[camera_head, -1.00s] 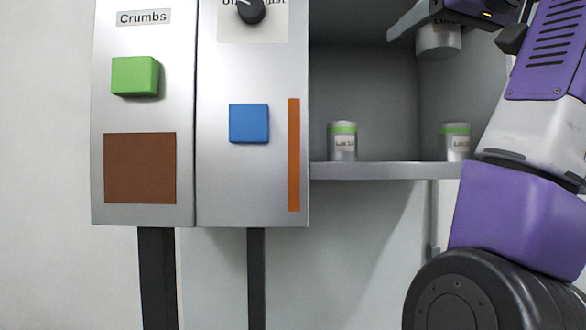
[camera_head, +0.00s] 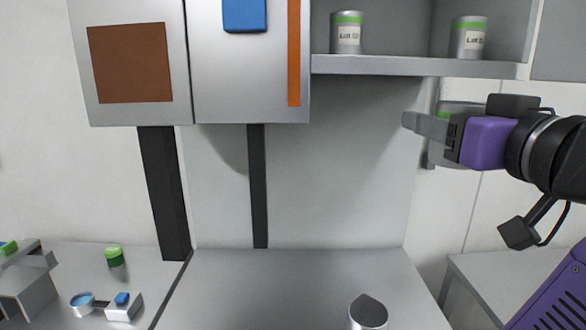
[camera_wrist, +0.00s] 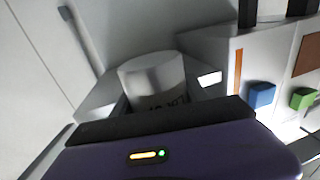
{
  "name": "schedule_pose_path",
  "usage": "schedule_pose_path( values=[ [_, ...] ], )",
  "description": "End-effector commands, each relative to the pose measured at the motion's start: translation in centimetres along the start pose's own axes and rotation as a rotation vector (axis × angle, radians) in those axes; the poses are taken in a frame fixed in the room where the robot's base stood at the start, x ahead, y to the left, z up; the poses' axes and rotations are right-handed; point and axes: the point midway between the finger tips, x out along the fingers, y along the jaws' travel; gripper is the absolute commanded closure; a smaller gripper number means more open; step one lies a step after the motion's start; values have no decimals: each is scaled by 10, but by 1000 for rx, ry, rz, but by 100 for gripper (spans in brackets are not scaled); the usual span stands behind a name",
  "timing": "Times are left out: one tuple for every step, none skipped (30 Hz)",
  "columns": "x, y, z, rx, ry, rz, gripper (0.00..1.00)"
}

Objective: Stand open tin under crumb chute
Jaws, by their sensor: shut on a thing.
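My gripper (camera_head: 428,128) is at the right in the head view, just below shelf height. It is shut on a pale tin with a green band (camera_head: 462,106), partly hidden behind the fingers. In the wrist view the held tin (camera_wrist: 153,76) sits between the fingers; I cannot tell whether it is open. The held tin is well to the right of both.
Two green-banded lot tins (camera_head: 347,33) (camera_head: 468,38) stand on the shelf (camera_head: 420,66). A silvery cylinder with a slanted grey top (camera_head: 367,313) stands on the counter (camera_head: 290,285). A green-topped item (camera_head: 114,256) and a small blue-topped device (camera_head: 123,305) are at left.

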Motion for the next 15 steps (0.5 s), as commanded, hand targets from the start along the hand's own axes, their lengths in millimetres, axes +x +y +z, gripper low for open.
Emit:
schedule_pose_path(
  values=[
    [-2,-1,18,0,-7,4,89],
    [-4,-1,26,0,-7,7,89],
    [-5,-1,37,0,-8,11,89],
    [-6,-1,45,0,-8,14,89],
    [-7,-2,53,0,-8,16,89],
    [-9,-2,63,0,-8,19,89],
    [-10,-2,71,0,-8,22,89],
    [-11,-2,78,-1,-8,24,89],
    [-13,-3,89,-1,-8,27,89],
    [-14,-3,96,-1,-8,30,89],
    [-15,-3,104,-1,-8,32,89],
    [-17,-3,114,-1,-8,36,89],
    [-18,-4,122,0,-9,38,89],
    [-18,-4,129,0,-9,41,89],
    [-20,-4,139,0,-9,44,89]
  ],
)
